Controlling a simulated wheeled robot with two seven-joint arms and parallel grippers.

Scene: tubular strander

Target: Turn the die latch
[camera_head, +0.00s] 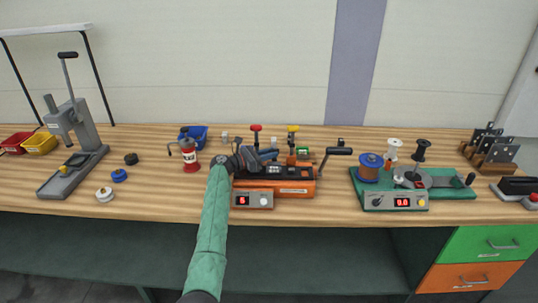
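The orange strander (295,190) sits on the bench at the middle, with a dark top, a small red display at its front left and a black crank handle (338,151) at its right. My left gripper (262,157) is at the upper left part of this machine, at the end of my green-sleeved arm. The gripper and wrist cover that part, and I cannot make out the die latch. The fingers are too small and dark to tell whether they are open or touch the machine. My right gripper is not in view.
Red (256,129) and yellow (293,130) knobs rise behind the strander. A green winder (400,190) stands right. Bare bench (145,195) lies to the left.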

